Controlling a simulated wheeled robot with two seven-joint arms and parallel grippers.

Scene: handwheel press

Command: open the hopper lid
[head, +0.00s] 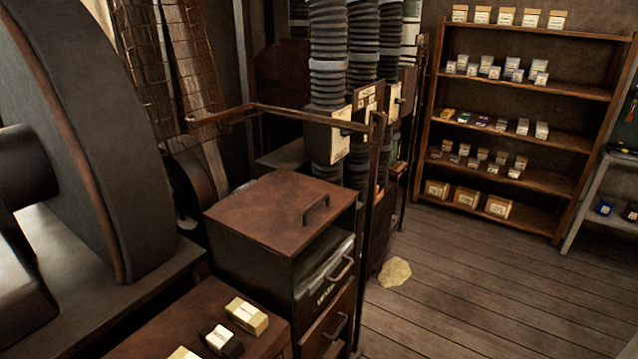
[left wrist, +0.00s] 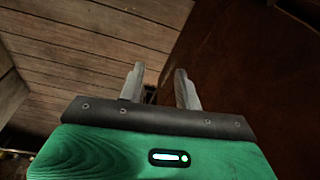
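A box-shaped cabinet (head: 248,258) stands in the middle of the head view. Its flat rusty-brown lid (head: 262,207) lies level on top, with a dark bar handle (head: 316,209) toward the right side. The lid looks closed. Neither gripper shows in the head view. In the left wrist view my left gripper (left wrist: 160,88) has its two fingers apart, and I see nothing clearly held between them. A dark reddish-brown panel (left wrist: 245,75) fills the right side of that view; I cannot tell which part it is. My right gripper is in neither view.
A large dark wheel (head: 85,130) stands at the left. Small boxes (head: 246,315) lie on a brown surface in front. A metal rail (head: 300,112) and ribbed hoses (head: 328,60) rise behind the cabinet. Shelves (head: 515,135) stand at the back right. The plank floor (head: 460,290) is mostly clear.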

